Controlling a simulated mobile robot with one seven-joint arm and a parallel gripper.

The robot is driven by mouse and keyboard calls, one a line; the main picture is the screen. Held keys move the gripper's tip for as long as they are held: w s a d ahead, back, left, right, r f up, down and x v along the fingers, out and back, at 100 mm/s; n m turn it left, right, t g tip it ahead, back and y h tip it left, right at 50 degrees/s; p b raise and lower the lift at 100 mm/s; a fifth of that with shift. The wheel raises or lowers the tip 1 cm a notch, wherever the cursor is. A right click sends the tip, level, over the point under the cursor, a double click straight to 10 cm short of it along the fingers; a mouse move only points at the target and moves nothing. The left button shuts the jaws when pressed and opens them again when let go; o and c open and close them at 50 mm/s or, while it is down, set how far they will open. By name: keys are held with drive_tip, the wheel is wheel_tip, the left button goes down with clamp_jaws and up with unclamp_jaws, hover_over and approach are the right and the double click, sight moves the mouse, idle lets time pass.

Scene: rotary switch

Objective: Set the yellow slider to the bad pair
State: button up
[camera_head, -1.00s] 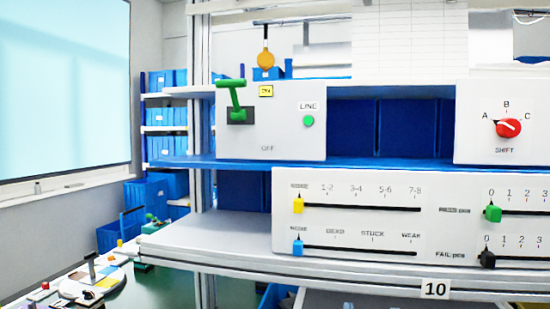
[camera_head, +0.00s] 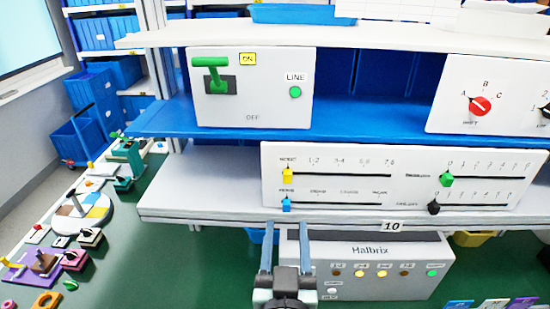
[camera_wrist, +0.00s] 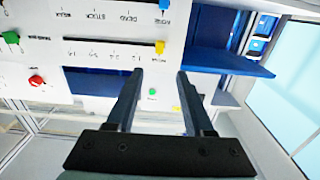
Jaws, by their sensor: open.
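The yellow slider (camera_head: 287,175) sits at the left end of the upper slot on the white lower panel (camera_head: 400,160), at the mark that reads NONE. Marks 1-2, 3-4, 5-6 and 7-8 run rightwards. A blue slider (camera_head: 286,204) is just below it, also at its left end. In the upside-down wrist view, the yellow slider (camera_wrist: 160,47) lies beyond the fingertips, roughly between them. My gripper (camera_head: 285,240) is open and empty, in front of and below the panel. Its two fingers (camera_wrist: 160,74) are apart in the wrist view.
Below the shelf, a grey Halbrix box (camera_head: 370,265) has a row of amber lamps and a green one; which amber ones are lit is hard to tell. A green slider (camera_head: 446,179) and black slider (camera_head: 434,208) sit further right. The lever box (camera_head: 252,115) stands above.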

sight(288, 179)
drive_tip(key=w+p, duration=0.4)
drive_tip(key=w, duration=0.9)
drive_tip(key=shift+s, duration=0.1)
clamp_jaws()
idle(1.3)
